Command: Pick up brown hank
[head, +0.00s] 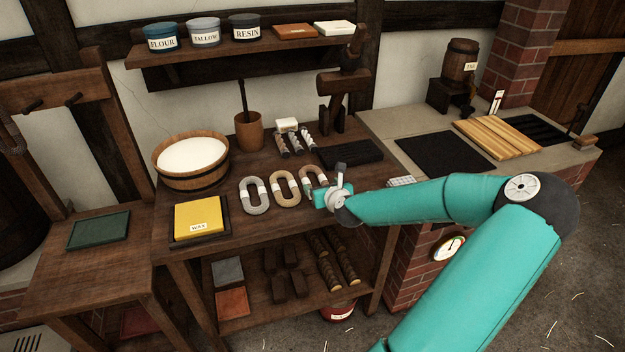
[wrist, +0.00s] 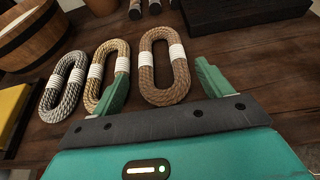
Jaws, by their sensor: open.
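The brown hank (wrist: 146,75) is an oval loop of rope with white bindings, lying flat on the wooden bench. In the head view the brown hank (head: 309,172) is partly hidden behind my gripper (head: 322,197). In the wrist view my gripper (wrist: 160,77) is open and empty, its two green fingers apart. The brown hank appears between and just beyond the fingertips. The left finger overlaps the lower right part of the tan hank (wrist: 94,92) in that view. I cannot tell how high the fingers are above the bench.
A grey hank (head: 254,196) lies left of the tan one. A yellow wax block (head: 198,216) and a wooden tub (head: 191,174) are farther left. Small spools (head: 296,142) and a dark tray (head: 347,154) lie behind. Bench to the right of the brown hank is bare.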

